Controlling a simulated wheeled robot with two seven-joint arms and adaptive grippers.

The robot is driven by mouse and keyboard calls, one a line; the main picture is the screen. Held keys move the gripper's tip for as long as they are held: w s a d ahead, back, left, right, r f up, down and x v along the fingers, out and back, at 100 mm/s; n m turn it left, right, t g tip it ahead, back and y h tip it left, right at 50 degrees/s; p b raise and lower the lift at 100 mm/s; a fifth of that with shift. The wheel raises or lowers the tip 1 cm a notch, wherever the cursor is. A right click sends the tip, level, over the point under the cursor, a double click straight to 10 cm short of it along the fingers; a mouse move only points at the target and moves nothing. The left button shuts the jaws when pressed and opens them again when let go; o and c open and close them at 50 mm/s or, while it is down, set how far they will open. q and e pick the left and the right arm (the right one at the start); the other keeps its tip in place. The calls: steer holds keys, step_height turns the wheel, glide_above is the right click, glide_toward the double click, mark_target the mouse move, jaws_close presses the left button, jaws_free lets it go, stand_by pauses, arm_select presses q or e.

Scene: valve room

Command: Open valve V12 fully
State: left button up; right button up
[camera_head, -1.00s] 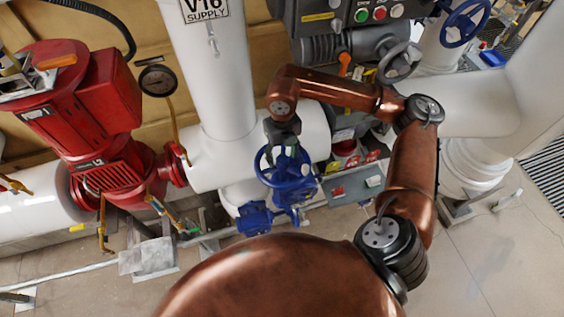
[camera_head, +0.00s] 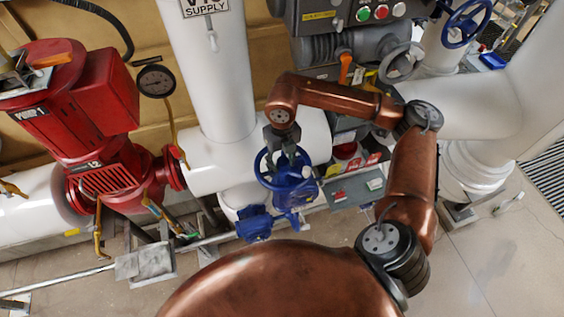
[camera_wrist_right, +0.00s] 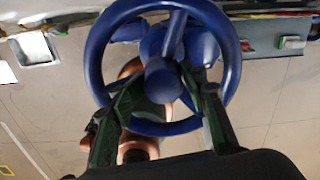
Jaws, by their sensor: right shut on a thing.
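A blue valve handwheel (camera_head: 288,184) is in the middle of the head view, in front of a white pipe. No V12 tag on it is readable. My right gripper (camera_head: 285,158) reaches down onto it from above. In the right wrist view, the blue wheel's rim (camera_wrist_right: 94,62) fills the upper middle. The two dark fingers of my right gripper (camera_wrist_right: 163,84) reach past the rim on both sides of the central hub. The gripper is shut on the wheel; the exact contact is partly hidden. My left gripper is not in view.
A white pipe (camera_head: 215,75) with a partly cut-off SUPPLY label (camera_head: 207,7) rises behind. A grey handwheel (camera_head: 402,62) and another blue handwheel (camera_head: 466,22) are upper right. Open floor (camera_head: 480,250) lies lower right.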

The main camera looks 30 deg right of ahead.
steer(key=shift+s+d+f, duration=0.15)
steer(key=shift+d, duration=0.05)
steer(key=c, duration=0.3)
